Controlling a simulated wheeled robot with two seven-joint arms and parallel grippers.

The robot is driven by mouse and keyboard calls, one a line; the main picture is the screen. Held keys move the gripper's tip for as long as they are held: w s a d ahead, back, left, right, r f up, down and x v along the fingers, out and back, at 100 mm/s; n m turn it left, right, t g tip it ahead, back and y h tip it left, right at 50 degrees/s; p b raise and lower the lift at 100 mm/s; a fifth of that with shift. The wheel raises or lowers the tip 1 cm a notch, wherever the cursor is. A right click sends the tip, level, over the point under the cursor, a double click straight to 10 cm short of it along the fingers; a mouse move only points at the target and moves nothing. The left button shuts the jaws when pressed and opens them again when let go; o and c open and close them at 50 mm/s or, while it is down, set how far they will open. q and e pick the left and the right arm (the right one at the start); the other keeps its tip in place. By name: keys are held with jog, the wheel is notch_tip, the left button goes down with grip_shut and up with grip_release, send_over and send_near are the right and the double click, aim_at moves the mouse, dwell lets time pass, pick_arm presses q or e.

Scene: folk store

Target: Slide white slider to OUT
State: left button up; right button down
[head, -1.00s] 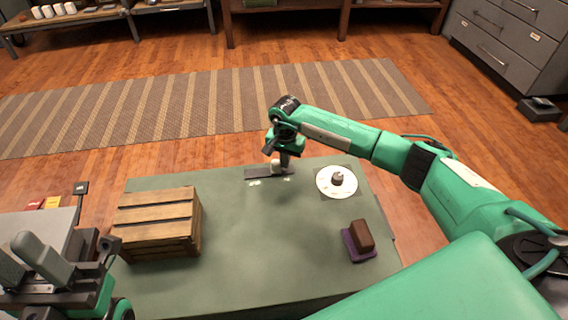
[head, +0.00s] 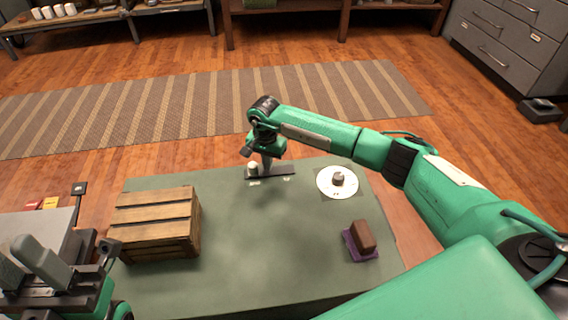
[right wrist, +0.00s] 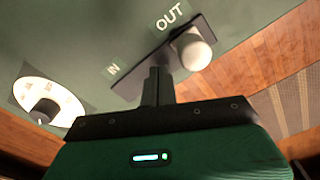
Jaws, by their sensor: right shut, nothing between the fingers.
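The white slider (right wrist: 195,50) is a rounded knob on a dark track (right wrist: 152,56) at the far edge of the green table. In the right wrist view it stands at the track's end beside the OUT label (right wrist: 172,15). The IN label (right wrist: 113,69) is by the other end. In the head view the knob (head: 252,168) is at the left end of the track. My right gripper (head: 266,167) is shut and empty, its fingers (right wrist: 158,84) down at the track on the knob's IN side; contact is unclear. My left gripper (head: 24,258) appears open, at the lower left.
A white dial (head: 325,187) with a grey knob lies right of the track. A brown block on a purple base (head: 346,243) is at the front right. A wooden crate (head: 155,225) stands at the left. The middle of the green table (head: 265,240) is clear.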

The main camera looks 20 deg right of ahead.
jog(key=shift+d, duration=0.1)
jog(key=shift+s+d, duration=0.3)
jog(key=shift+d, duration=0.6)
notch_tip(320, 180, up, 9)
jog(key=p, duration=0.5)
jog(key=shift+p, duration=0.35)
